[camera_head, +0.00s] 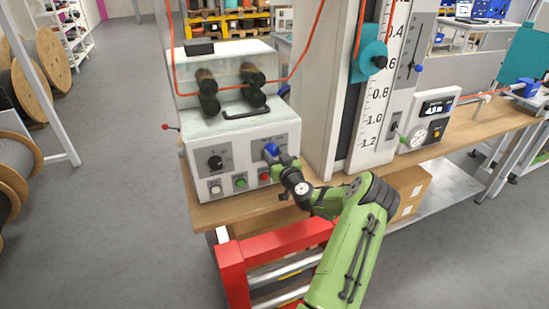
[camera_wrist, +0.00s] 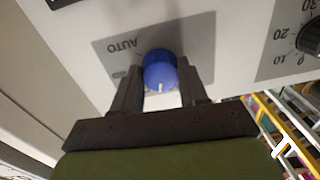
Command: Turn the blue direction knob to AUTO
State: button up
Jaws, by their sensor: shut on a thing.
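The blue direction knob (camera_head: 271,150) is on the front of the grey-white machine box, at the upper right of its panel. In the wrist view the knob (camera_wrist: 160,68) sits between the two dark fingers of my gripper (camera_wrist: 159,75), which is shut on it. A small white mark on the knob points toward the bottom of the wrist view. The AUTO label (camera_wrist: 124,45) appears upside down, up and left of the knob, and the mark is not toward it. A second, smaller label left of the knob is too blurred to read. My gripper (camera_head: 283,160) partly covers the knob in the head view.
A black dial (camera_head: 215,162) and white, green and red buttons (camera_head: 240,182) share the panel. A tall white scale column (camera_head: 375,110) stands right of the box. A red frame (camera_head: 232,265) is below the bench edge. Cable reels stand at far left.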

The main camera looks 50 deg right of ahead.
jog(key=m+b, duration=0.1)
jog(key=m, duration=0.4)
jog(key=shift+f+m+b, duration=0.1)
jog(key=shift+m+b, duration=0.2)
jog(key=shift+b, duration=0.05)
jog(key=m, duration=0.6)
jog(key=shift+a+m, duration=0.1)
jog(key=shift+m, duration=0.2)
jog(key=m+p, duration=0.2)
jog(key=m, duration=0.4)
jog(key=shift+m+h+p, duration=0.3)
jog(key=shift+p, duration=0.1)
jog(key=m+p, duration=0.3)
jog(key=m, duration=0.2)
jog(key=shift+m+g, duration=0.3)
jog(key=shift+m, duration=0.1)
jog(key=o, duration=1.1)
jog(key=shift+c, duration=0.2)
